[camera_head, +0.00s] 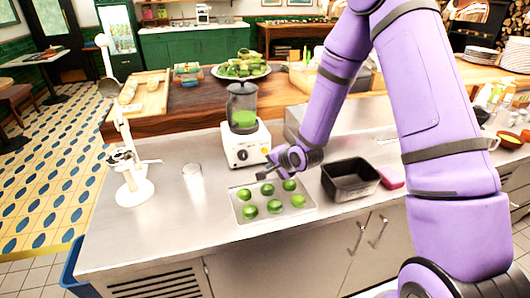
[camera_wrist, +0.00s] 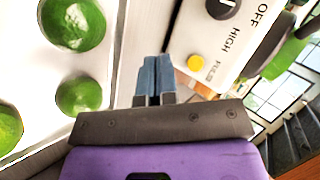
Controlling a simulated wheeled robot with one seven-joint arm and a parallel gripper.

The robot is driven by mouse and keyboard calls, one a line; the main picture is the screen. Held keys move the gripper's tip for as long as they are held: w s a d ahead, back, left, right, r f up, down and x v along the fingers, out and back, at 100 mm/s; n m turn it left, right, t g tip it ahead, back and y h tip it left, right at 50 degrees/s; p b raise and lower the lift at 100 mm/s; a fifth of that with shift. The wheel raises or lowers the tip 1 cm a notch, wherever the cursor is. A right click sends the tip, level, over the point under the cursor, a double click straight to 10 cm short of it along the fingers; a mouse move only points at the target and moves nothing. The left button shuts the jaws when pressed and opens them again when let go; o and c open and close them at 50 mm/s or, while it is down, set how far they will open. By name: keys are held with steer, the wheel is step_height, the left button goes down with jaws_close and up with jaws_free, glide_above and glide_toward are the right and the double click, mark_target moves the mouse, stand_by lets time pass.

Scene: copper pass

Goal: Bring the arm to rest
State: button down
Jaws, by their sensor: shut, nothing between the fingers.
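My gripper (camera_head: 263,176) is at the end of my purple arm, just above the far edge of the tray and in front of the blender. In the wrist view its two blue-grey fingertips (camera_wrist: 153,78) are together, with nothing between them. The arm is stretched out over the steel counter (camera_head: 120,230) from the right. The light tray (camera_head: 271,200) holds several green limes (camera_head: 250,212), which also show at the left of the wrist view (camera_wrist: 78,97). The white blender base (camera_head: 245,150) is close beyond the gripper, and its controls show in the wrist view (camera_wrist: 225,45).
A black rectangular pan (camera_head: 350,182) stands right of the tray, beside a pink item (camera_head: 391,178). A clear glass (camera_head: 192,174) and a white stand-like device (camera_head: 133,190) are on the left. The counter's front left is clear.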

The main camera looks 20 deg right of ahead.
steer(key=shift+d+r, duration=0.1)
steer(key=shift+r, duration=0.25)
steer(key=s+d+r+n+g+h, duration=0.15)
steer(key=s+r, duration=0.25)
steer(key=r, duration=0.4)
steer(key=s+d+r+n+h, duration=0.1)
steer(key=s+d+r+n, duration=0.15)
steer(key=r, duration=0.45)
steer(key=s+d+r+n+h, duration=0.1)
steer(key=s+d+r+n, duration=0.1)
steer(key=s+r, duration=0.45)
steer(key=s+r+n, duration=0.1)
steer(key=s+r, duration=0.3)
steer(key=s, duration=0.3)
steer(key=s+r+n+g, duration=0.1)
steer(key=s+r+n, duration=0.1)
steer(key=s, duration=0.6)
steer(key=s+d+r+n+g, duration=0.1)
steer(key=s+r+n, duration=0.1)
steer(key=s+r, duration=0.3)
steer(key=shift+s+r, duration=0.35)
steer(key=shift+s, duration=0.85)
